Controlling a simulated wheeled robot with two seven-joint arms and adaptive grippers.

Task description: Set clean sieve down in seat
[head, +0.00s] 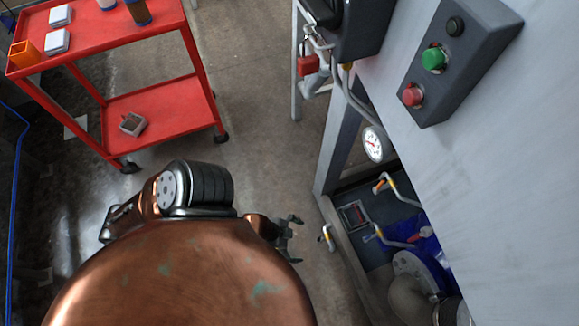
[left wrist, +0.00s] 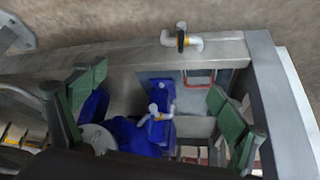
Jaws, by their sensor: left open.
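A small rectangular frame with a red edge (head: 354,215) lies in the dark recess (head: 345,194) of the grey machine. It also shows in the left wrist view (left wrist: 200,79), partly cut off by the machine's rim. I take it to be the sieve in its seat, but cannot tell whether it is fully seated. A grey-brown square frame (head: 133,124) lies on the cart's lower shelf. My left gripper (head: 290,237) is open and empty, left of the machine opening and apart from the frame. Its two green-grey fingers (left wrist: 160,108) stand wide apart in the left wrist view. My right gripper is out of view.
The red cart (head: 160,118) stands at the upper left with small items on top. Handled clamps (head: 328,237), a pressure gauge (head: 373,144) and pipework (head: 410,285) crowd the opening. A button box (head: 460,60) is on the grey panel. Floor between cart and machine is free.

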